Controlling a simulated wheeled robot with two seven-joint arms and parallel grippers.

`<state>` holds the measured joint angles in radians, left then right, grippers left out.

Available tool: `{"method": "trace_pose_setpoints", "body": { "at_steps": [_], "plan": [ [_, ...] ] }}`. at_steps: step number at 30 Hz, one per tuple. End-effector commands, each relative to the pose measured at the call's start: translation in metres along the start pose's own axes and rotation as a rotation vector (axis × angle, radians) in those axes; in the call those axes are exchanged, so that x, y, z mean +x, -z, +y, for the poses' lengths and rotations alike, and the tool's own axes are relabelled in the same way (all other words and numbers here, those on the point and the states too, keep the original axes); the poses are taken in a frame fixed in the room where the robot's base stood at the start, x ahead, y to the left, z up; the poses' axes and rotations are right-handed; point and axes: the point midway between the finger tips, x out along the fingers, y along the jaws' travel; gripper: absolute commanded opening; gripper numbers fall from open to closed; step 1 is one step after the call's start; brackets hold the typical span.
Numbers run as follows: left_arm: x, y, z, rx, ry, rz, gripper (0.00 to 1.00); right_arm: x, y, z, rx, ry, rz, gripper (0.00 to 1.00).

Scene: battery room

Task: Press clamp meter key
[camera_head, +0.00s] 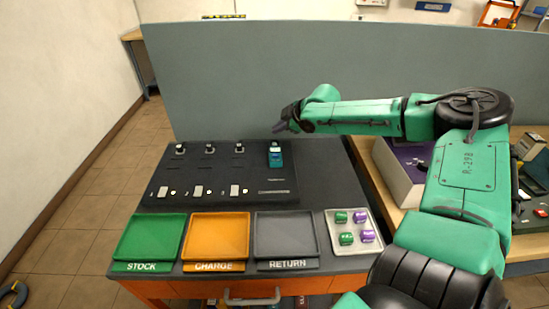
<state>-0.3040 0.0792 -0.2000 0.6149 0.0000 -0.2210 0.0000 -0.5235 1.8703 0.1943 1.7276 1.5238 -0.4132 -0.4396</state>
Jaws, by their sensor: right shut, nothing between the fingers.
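The clamp meter (275,156) looks like the small teal device with a pale upper face, standing at the right end of the black panel. Its keys are too small to make out. My right arm reaches in from the right, and my right gripper (277,128) is just above the meter's top end. The gripper's fingers are dark and look closed and empty. I cannot tell whether the fingertips touch the meter. My left gripper is not in view.
The black panel (222,190) carries several knobs and white switches. In front lie the green STOCK tray (148,238), orange CHARGE tray (217,237), grey RETURN tray (287,235) and a pale tray (354,247) of green and purple pieces. A grey partition (240,70) stands behind.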

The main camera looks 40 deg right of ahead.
Motion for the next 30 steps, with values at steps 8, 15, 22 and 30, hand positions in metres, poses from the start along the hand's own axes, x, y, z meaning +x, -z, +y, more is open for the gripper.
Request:
{"method": "trace_pose_setpoints", "body": {
  "at_steps": [8, 15, 22, 30],
  "plan": [
    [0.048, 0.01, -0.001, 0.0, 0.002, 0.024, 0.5, 0.035, -0.025, -0.025, 0.0, 0.0, 0.0, 0.0],
    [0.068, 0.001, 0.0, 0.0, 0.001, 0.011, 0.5, 0.052, -0.038, -0.038, -0.001, 0.0, -0.001, 0.0],
    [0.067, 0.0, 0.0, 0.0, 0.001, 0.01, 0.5, 0.051, -0.038, -0.037, 0.0, 0.0, -0.001, 0.0],
    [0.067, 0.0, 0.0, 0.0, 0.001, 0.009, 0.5, 0.051, -0.038, -0.037, 0.0, 0.0, 0.0, 0.0]
  ]
}}
